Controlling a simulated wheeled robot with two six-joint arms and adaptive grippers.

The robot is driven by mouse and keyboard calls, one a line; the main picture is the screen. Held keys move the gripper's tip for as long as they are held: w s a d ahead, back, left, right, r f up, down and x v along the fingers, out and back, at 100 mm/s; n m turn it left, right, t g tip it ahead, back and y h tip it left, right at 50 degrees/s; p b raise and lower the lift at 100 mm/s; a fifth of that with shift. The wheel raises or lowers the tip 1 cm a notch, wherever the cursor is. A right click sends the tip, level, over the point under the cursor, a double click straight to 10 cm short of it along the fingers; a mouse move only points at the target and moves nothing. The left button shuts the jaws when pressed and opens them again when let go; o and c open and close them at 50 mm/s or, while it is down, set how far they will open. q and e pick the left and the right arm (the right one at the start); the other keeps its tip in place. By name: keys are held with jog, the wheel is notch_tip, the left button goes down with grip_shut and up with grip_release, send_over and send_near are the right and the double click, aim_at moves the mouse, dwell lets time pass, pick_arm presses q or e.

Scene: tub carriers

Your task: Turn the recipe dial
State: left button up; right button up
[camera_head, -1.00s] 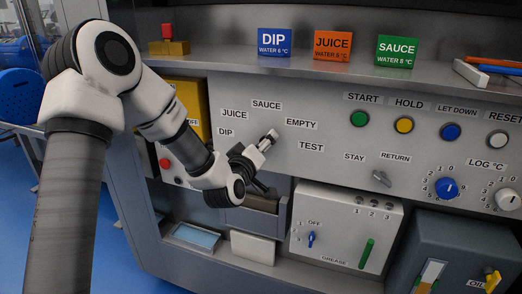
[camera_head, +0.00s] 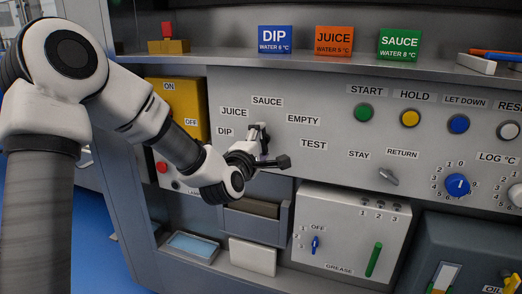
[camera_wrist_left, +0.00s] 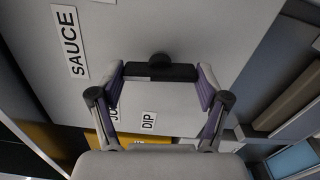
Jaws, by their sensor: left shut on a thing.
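The recipe dial (camera_wrist_left: 160,73) shows in the left wrist view as a dark bar with a round dark hub behind it, on the grey panel. My left gripper (camera_wrist_left: 161,75) is shut on the bar, with one finger at each end. In the head view my left gripper (camera_head: 272,148) is at the panel, amid the labels JUICE, SAUCE, EMPTY, TEST and DIP (camera_head: 226,132). It largely hides the dial there, so I cannot tell which label the dial points to. My right gripper is not in view.
A yellow ON/OFF box (camera_head: 180,105) stands left of the panel. A grey grease box (camera_head: 345,235) and a small tray (camera_head: 255,222) sit below. Right of the gripper are a return lever (camera_head: 388,177), several buttons and a blue knob (camera_head: 457,185). A shelf with signs runs above.

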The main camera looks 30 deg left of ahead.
pick_arm(q)
jog(key=n+b, duration=0.3)
jog(key=n, duration=0.1)
jog(key=n+b, duration=0.3)
jog(key=n, duration=0.2)
jog(key=n+b, duration=0.3)
jog(key=n, duration=0.1)
jog(key=shift+d+f+n+b, duration=0.1)
jog(key=shift+f+n+b, duration=0.2)
jog(key=shift+b, duration=0.05)
jog(key=shift+r+n+b, duration=0.15)
jog(key=shift+n+b, duration=0.95)
jog(key=shift+n, duration=0.3)
jog(key=o, duration=1.1)
jog(key=shift+o, duration=0.2)
